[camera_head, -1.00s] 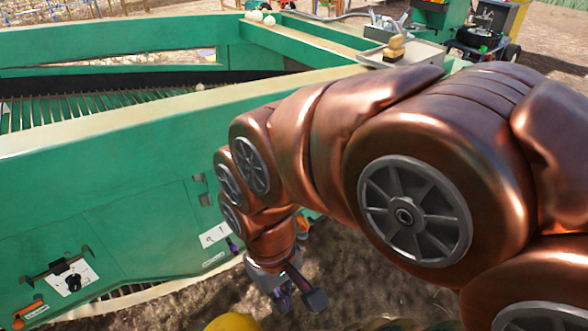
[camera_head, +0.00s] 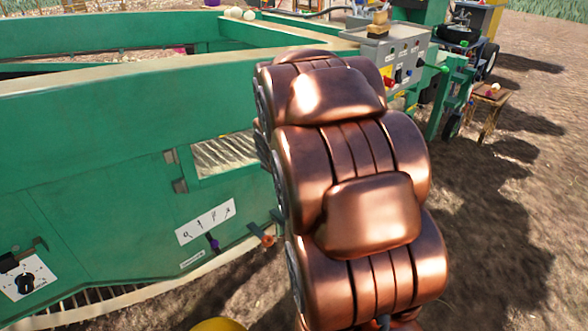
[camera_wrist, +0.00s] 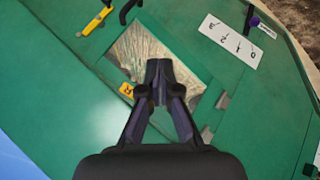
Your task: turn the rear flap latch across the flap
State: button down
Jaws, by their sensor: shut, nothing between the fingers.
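The framed rectangular opening (camera_head: 226,155) in the green side wall shows a pale, streaked interior. In the wrist view the same opening (camera_wrist: 140,48) lies behind my gripper, with two grey hinge-like tabs (camera_wrist: 222,100) on its lower right side. A yellow lever (camera_wrist: 95,22) and a black hooked piece (camera_wrist: 128,10) sit on the wall past its upper left edge; I cannot tell which is the rear flap latch. My gripper (camera_wrist: 160,70) is shut and empty, in front of the opening and apart from both pieces. My arm hides it in the head view.
A numbered white strip (camera_head: 205,221) and a purple-tipped lever (camera_head: 214,243) are below the opening. A yellow tag (camera_wrist: 127,90) is at its edge. A control box (camera_head: 400,55) stands behind my arm. Bare ground lies to the right.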

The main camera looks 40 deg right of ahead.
jog(key=w+d+f+n+t+b, duration=0.3)
jog(key=d+f+b, duration=0.3)
jog(key=d, duration=0.3)
jog(key=w+d+f+n+t+b, duration=0.2)
jog(key=d+f+t+b, duration=0.3)
jog(key=d+f, duration=0.4)
jog(key=shift+w+n+t+b, duration=0.3)
jog(key=shift+w+n+b, duration=0.1)
jog(key=shift+n+b, duration=0.5)
jog(key=shift+d, duration=0.1)
jog(key=s+d+b+x, duration=0.1)
jog(key=d+b+x, duration=0.1)
jog(key=x, duration=1)
jog(key=shift+w+d+f, duration=0.4)
jog(key=shift+w+d, duration=0.05)
jog(key=shift+f+b, duration=0.1)
jog(key=shift+b, duration=0.2)
